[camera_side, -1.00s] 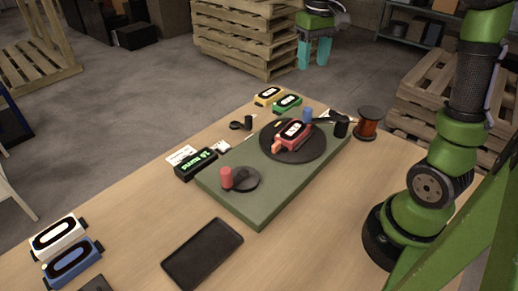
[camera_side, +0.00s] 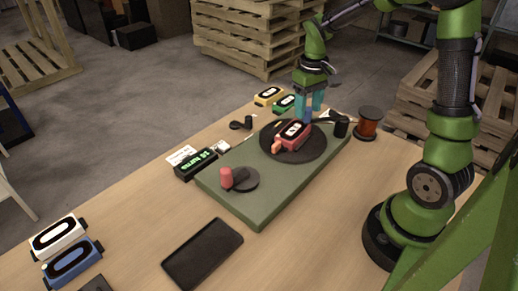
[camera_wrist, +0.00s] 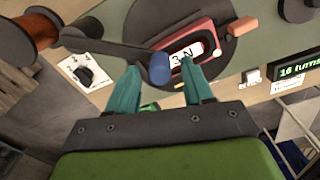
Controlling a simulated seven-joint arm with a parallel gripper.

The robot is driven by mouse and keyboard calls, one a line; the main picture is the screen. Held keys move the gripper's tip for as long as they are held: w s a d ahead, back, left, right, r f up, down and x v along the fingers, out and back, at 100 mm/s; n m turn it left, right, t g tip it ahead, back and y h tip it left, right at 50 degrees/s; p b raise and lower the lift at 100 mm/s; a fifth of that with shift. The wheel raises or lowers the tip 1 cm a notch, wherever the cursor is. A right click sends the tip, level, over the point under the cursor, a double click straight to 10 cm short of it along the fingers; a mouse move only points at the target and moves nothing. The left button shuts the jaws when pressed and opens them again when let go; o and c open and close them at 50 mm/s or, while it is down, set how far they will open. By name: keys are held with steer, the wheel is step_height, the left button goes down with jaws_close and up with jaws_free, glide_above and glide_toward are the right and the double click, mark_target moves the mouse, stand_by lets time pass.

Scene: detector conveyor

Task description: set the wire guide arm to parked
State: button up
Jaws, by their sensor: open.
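The wire guide arm (camera_wrist: 115,48) is a dark bar with a blue knob (camera_wrist: 160,68) at its end, lying over the edge of the dark turntable (camera_side: 318,152). In the side view the blue knob (camera_side: 307,114) is partly hidden by my fingers. My gripper (camera_side: 309,104) has come down at the knob with its teal fingers apart. In the wrist view the knob shows between the fingertips of my gripper (camera_wrist: 160,72); I cannot tell whether they touch it. A white card with markings (camera_wrist: 85,72) lies near the arm's pivot end.
A red detector (camera_side: 293,135) sits on the turntable. A copper wire spool (camera_side: 368,122) stands at the right. The green base (camera_side: 260,205) also carries a crank with a red knob (camera_side: 226,177). A display (camera_side: 196,164) reads 16 turns. Yellow (camera_side: 268,96) and green (camera_side: 286,103) units stand behind.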

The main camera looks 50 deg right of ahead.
steer(key=shift+f, duration=1)
jaws_close()
